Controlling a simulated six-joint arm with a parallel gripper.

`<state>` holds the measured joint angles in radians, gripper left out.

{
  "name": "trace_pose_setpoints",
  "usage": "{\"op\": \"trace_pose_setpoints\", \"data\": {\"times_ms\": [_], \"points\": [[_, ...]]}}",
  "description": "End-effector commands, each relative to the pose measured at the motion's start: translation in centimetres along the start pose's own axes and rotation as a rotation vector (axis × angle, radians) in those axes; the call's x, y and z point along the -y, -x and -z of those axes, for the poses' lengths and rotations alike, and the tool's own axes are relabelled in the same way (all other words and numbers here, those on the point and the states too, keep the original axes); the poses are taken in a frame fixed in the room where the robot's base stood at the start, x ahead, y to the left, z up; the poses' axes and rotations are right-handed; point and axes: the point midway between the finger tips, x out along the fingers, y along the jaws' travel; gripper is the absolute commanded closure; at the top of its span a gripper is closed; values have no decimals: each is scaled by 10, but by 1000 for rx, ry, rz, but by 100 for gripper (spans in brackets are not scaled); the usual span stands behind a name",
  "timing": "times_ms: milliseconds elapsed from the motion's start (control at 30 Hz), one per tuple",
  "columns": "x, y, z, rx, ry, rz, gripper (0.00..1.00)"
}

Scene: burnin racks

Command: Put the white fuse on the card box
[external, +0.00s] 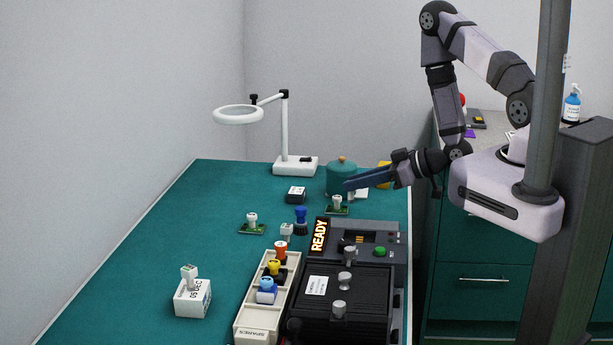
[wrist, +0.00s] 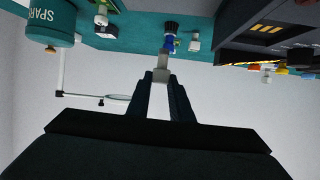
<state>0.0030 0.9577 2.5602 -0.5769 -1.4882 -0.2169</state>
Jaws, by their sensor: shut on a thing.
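My gripper (external: 348,185) is raised over the far right part of the bench, its fingers pointing left. In the wrist view, my gripper (wrist: 161,76) is shut on a small pale block (wrist: 161,74), which looks like the white fuse. It is held at the fingertips, clear of the bench. Its full shape is hard to see in the external view. The card box (external: 193,299), white and marked "05 DEC", stands at the front left of the bench, well away from my gripper. A small pale piece with a square top (external: 189,272) stands on it.
A teal pot (external: 341,178) stands beside my fingers. Below are small green boards (external: 252,229) with pale knobs, a blue piece (external: 301,215) and a cream tray (external: 247,322) of coloured fuses. The dark READY unit (external: 384,238) is at right. The left bench is mostly clear.

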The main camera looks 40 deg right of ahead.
Motion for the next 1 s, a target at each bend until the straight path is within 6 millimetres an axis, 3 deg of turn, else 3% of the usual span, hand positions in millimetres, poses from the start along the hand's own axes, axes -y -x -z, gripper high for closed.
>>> {"op": "trace_pose_setpoints", "data": {"times_ms": [300, 567, 733, 1000], "points": [[-82, 3, 17, -11, -51, -147, 100], [-163, 18, 60, -14, -91, -256, 100], [-226, 37, 93, -11, -117, -326, 100], [-286, 52, 129, -5, -149, -380, 100]]}}
